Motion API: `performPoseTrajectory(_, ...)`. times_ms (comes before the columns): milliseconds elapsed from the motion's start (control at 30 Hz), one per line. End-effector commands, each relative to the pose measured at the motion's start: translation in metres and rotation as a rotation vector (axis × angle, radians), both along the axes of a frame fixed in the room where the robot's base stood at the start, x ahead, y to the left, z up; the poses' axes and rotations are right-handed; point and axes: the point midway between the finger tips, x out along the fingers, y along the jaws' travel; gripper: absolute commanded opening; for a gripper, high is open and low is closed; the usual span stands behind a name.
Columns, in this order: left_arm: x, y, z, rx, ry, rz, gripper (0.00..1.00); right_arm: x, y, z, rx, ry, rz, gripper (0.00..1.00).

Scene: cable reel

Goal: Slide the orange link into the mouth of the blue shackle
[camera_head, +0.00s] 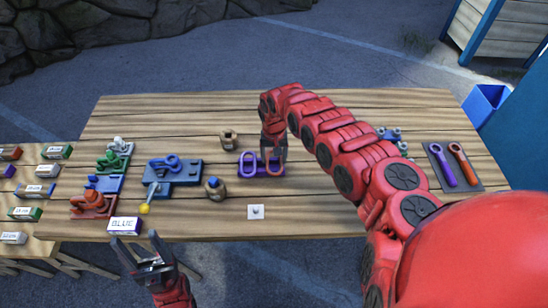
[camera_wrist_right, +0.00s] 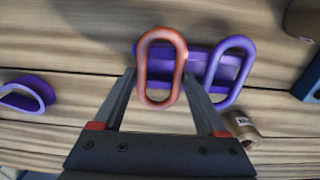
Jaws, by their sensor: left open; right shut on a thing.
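The orange link (camera_head: 273,163) stands in the purple holder (camera_head: 262,172) at the middle of the table, beside a purple link (camera_head: 249,163). My right gripper (camera_head: 273,150) is shut on the orange link. In the right wrist view the orange link (camera_wrist_right: 160,68) is upright between the fingertips, against the purple holder (camera_wrist_right: 196,65), with the purple link (camera_wrist_right: 231,72) to its right. The blue shackle (camera_head: 171,161) lies on a blue base (camera_head: 185,176) to the left. My left gripper (camera_head: 149,260) is open and empty near the table's front edge.
A rod with a yellow ball (camera_head: 145,209) and a BLUE label block (camera_head: 124,226) sit front left. Coloured shackles (camera_head: 92,203) line the left. A dark tray (camera_head: 452,167) is at right.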

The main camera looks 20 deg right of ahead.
Motion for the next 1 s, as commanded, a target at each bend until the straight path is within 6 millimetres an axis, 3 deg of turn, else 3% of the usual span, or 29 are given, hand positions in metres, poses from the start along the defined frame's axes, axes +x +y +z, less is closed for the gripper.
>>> performPoseTrajectory(100, 0.0, 0.0, 0.017, 0.0, 0.0, 0.0, 0.65, 0.001, 0.0, 0.019, -0.001, -0.002, 0.0, 0.0)
performPoseTrajectory(500, 0.0, 0.0, 0.054, 0.0, 0.0, 0.0, 0.65, 0.0, 0.0, 0.061, 0.0, 0.0, 0.0, 0.0)
performPoseTrajectory(1000, 0.0, 0.0, 0.052, 0.0, 0.0, 0.0, 0.65, 0.001, 0.0, 0.063, 0.0, -0.001, 0.055, 0.0)
